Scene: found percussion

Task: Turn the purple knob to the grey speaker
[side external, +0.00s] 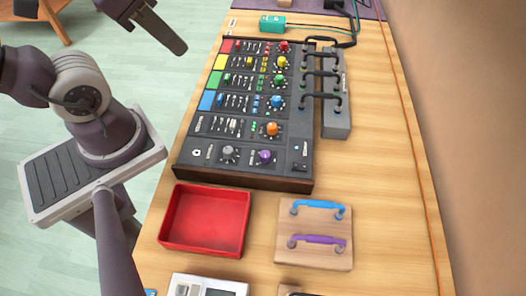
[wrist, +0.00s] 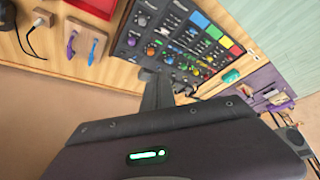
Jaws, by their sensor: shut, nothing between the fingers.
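The purple knob (side external: 265,157) sits on the nearest row of a dark mixer panel (side external: 290,170) in the side external view, right of a grey knob (side external: 228,154). Small marks ring the purple knob, too small to read; I cannot make out a grey speaker mark or which way the knob points. My gripper (side external: 180,47) is shut and empty, up and left of the panel, well away from the purple knob.
Beside the panel's right edge is a grey box (side external: 336,120) with black cables looping to the panel. In front are a red tray (side external: 205,250) and a wooden board (side external: 287,250) with blue and purple handles. A teal box (side external: 272,23) lies behind.

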